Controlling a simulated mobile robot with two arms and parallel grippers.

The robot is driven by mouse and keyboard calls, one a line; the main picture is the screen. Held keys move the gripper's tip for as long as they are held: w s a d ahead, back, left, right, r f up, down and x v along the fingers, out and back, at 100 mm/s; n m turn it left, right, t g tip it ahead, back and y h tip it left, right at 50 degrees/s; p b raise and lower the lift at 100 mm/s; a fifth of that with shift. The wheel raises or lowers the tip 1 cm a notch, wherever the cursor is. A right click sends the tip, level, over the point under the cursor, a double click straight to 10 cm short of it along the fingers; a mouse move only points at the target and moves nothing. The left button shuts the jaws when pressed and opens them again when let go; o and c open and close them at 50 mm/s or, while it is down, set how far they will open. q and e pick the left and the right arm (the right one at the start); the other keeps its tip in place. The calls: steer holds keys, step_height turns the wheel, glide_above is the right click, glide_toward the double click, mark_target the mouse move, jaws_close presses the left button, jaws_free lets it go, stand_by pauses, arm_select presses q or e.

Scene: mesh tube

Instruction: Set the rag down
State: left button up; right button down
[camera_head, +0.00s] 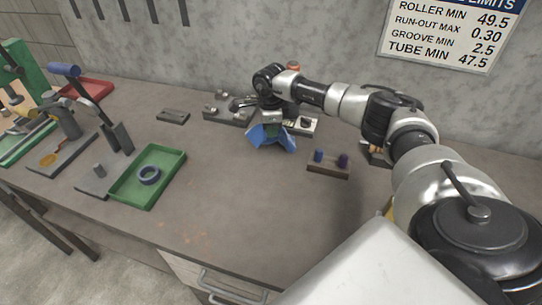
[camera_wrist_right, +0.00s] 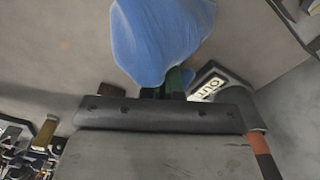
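The blue rag (camera_head: 270,139) is at the middle of the bench, in front of the back row of items. My right gripper (camera_head: 274,127) is above it with its fingers shut on the cloth. In the right wrist view the rag (camera_wrist_right: 160,40) bunches over the gripper's green fingertips (camera_wrist_right: 172,82) and hides most of them. I cannot tell whether the rag's lower edge touches the bench top. My left gripper does not show in either view.
The bench top (camera_head: 225,190) is clear in front of the rag. A small block with blue and purple pegs (camera_head: 329,168) stands to its right. A green tray (camera_head: 168,184) with a blue ring lies left. Grey fixtures (camera_head: 228,112) stand behind, and lever tools stand far left.

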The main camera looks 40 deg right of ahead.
mark_target(272, 170)
steer(key=s+a+f, duration=0.1)
steer(key=s, duration=0.1)
steer(key=s+a+f, duration=0.1)
steer(key=s+a, duration=0.1)
steer(key=s+a+f, duration=0.2)
steer(key=s, duration=0.1)
steer(key=shift+f, duration=0.1)
steer(key=c, duration=0.9)
jaws_free()
